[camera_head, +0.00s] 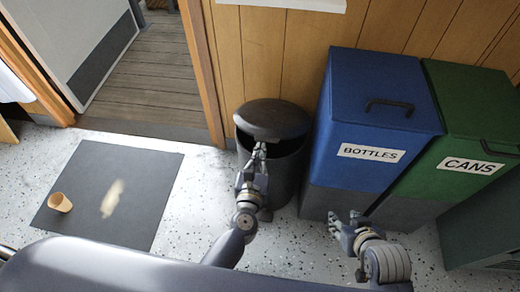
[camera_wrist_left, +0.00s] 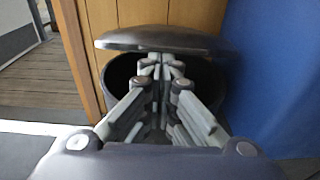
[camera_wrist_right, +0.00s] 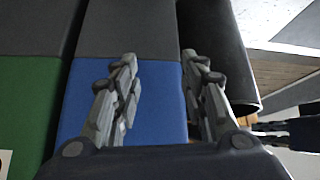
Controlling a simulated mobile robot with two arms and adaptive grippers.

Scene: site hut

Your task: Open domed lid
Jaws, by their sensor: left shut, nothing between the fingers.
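The domed lid (camera_head: 273,118) is a dark grey disc on top of a dark round bin (camera_head: 286,180). In the left wrist view the lid (camera_wrist_left: 150,40) stands partly raised, with a dark gap between it and the bin's rim (camera_wrist_left: 225,85). My left gripper (camera_head: 260,148) is shut and empty, with its fingertips (camera_wrist_left: 166,62) at the front of this gap, just under the lid's edge. Whether they touch the lid is unclear. My right gripper (camera_head: 343,220) is open and empty in front of the blue bin; its spread fingers show in the right wrist view (camera_wrist_right: 159,58).
A blue BOTTLES bin (camera_head: 375,100) stands close right of the round bin, with a green CANS bin (camera_head: 460,120) beyond. A wooden wall (camera_head: 260,50) is behind.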

